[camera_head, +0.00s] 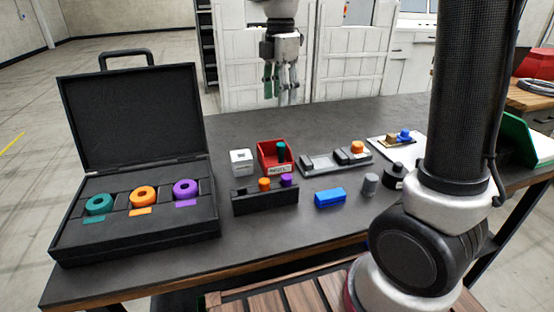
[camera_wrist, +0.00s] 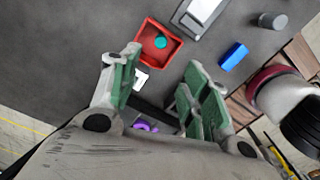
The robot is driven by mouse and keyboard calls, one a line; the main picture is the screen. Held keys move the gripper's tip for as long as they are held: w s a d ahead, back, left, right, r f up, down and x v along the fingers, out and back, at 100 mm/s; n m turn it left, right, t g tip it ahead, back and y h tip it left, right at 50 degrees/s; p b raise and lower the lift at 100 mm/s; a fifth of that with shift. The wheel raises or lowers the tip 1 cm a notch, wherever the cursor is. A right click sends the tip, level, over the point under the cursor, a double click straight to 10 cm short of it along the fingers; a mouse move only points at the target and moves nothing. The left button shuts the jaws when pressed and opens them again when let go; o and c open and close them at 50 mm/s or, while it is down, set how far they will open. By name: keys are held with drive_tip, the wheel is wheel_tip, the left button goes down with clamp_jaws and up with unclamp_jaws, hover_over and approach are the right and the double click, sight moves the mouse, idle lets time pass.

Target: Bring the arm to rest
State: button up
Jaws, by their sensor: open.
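My gripper (camera_head: 281,82) hangs above the far side of the dark table (camera_head: 240,130), with its fingers pointing down. In the wrist view my gripper (camera_wrist: 156,92) is open, its green-padded fingers apart with nothing held between them. It is clear of the objects on the table. Part of the black rack and a purple ring (camera_wrist: 145,126) show between and below the fingers in the wrist view.
An open black case (camera_head: 140,220) with teal, orange and purple rings stands at left. A red bin (camera_head: 265,152), white cube (camera_head: 241,161), black rack (camera_head: 245,205), blue block (camera_head: 330,197), grey cylinder (camera_head: 370,184) and grey fixture (camera_head: 320,163) occupy the middle.

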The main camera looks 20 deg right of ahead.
drive_tip(key=shift+r, duration=0.2)
drive_tip(key=s+d+m+t, duration=0.2)
drive_tip(key=s+d+m, duration=0.5)
drive_tip(key=s+m, duration=0.3)
drive_tip(key=s+d+m+t, duration=0.2)
drive_tip(key=s+d+m, duration=0.6)
drive_tip(key=s+m, duration=0.3)
drive_tip(key=shift+s+d+f, duration=0.15)
drive_tip(key=shift+s+f, duration=0.15)
drive_tip(key=shift+s, duration=0.65)
